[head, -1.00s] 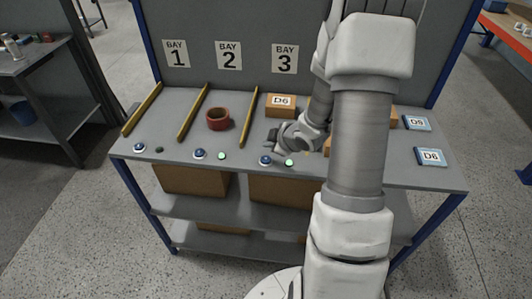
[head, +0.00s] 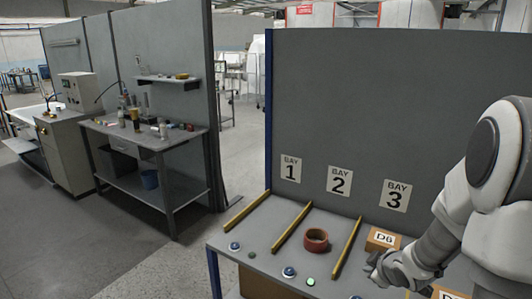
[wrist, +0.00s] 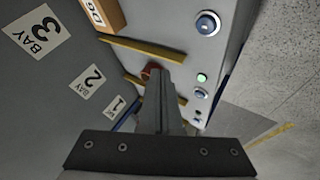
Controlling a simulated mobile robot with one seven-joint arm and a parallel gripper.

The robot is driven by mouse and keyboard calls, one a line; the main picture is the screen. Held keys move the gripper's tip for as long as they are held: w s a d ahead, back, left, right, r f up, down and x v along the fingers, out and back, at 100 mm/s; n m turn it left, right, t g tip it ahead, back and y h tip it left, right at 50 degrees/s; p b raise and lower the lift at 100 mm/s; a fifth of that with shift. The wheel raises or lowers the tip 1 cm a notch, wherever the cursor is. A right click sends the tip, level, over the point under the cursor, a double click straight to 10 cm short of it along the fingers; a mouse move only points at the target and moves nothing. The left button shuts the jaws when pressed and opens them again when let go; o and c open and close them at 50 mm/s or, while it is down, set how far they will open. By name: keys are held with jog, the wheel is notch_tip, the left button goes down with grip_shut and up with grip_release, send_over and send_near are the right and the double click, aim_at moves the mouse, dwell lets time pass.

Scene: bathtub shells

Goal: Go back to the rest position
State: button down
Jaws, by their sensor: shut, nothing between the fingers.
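My gripper (head: 374,268) is over the grey bench (head: 262,236), beside the third yellow divider and in front of the box marked D6 (head: 383,240). In the wrist view its fingers (wrist: 157,78) are together with nothing held. They point toward the red ring (wrist: 150,70), which they partly cover. The ring (head: 316,241) lies on the bench between the second and third yellow dividers, apart from my gripper in the head view. My arm (head: 470,215) comes in from the right edge and hides the bench's right part.
Yellow dividers (head: 347,248) stand below the BAY 1, 2 and 3 signs (head: 397,196) on the back panel. Blue buttons (head: 289,272) and a green button (head: 310,281) line the front edge. Another labelled box (head: 450,294) is at bottom right. A side workbench (head: 150,140) stands left.

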jog(key=s+a+r+m+g+h, duration=0.1)
jog(key=s+a+r+m, duration=0.25)
jog(key=r, duration=0.35)
jog(key=s+a+r+m+h, duration=0.1)
jog(key=s+a+r+m, duration=0.1)
jog(key=s+r, duration=0.3)
jog(key=s+a+r+m, duration=0.1)
jog(key=s+a+r, duration=0.1)
jog(key=s, duration=0.3)
jog(key=s+a+r+m+g+y, duration=0.1)
jog(key=s+a+r, duration=0.1)
jog(key=s+a, duration=0.2)
jog(key=s+a+r+m+g+y, duration=0.1)
jog(key=s+a+r, duration=0.2)
jog(key=s, duration=0.3)
jog(key=shift+a+m, duration=0.2)
jog(key=shift+m, duration=0.15)
jog(key=shift+s, duration=0.1)
